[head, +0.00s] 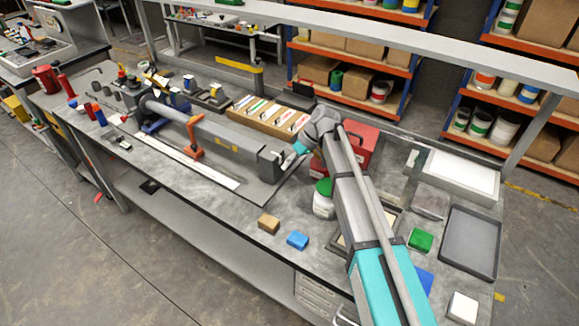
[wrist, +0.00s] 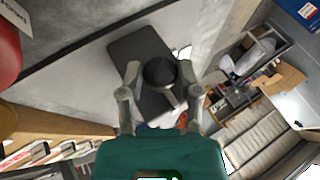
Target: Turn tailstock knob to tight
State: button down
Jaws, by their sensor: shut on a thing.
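The tailstock (head: 268,166) is a dark grey block at the right end of the long grey fixture on the bench. In the wrist view, its knob (wrist: 160,72) is round and black, in front of the dark block (wrist: 143,48). My gripper (wrist: 160,76) has a finger on each side of the knob and is shut on it. In the head view my gripper (head: 287,157) reaches the tailstock's right end from the right; the knob is hardly visible there. I cannot make out any tight marking.
A red box (head: 362,140) stands behind my arm. A green-lidded white jar (head: 323,203) stands close in front of it. A wooden tray (head: 245,104) of labelled cards lies behind the fixture. Brown (head: 268,223) and blue (head: 298,240) blocks lie near the front edge.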

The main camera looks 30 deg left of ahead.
jog(key=shift+g, duration=0.4)
jog(key=shift+c, duration=1.7)
grip_release()
jog(key=d+r+t+p, duration=0.2)
jog(key=r+t+p, duration=0.1)
jog(key=r+p, duration=0.3)
jog(key=d+r+n+t+p, duration=0.1)
jog(key=d+r+t+p, duration=0.2)
jog(key=r+p, duration=0.4)
jog(key=shift+s+h+p, duration=0.3)
jog(key=shift+s+p, duration=0.15)
jog(key=shift+p, duration=0.8)
jog(key=shift+d, duration=0.1)
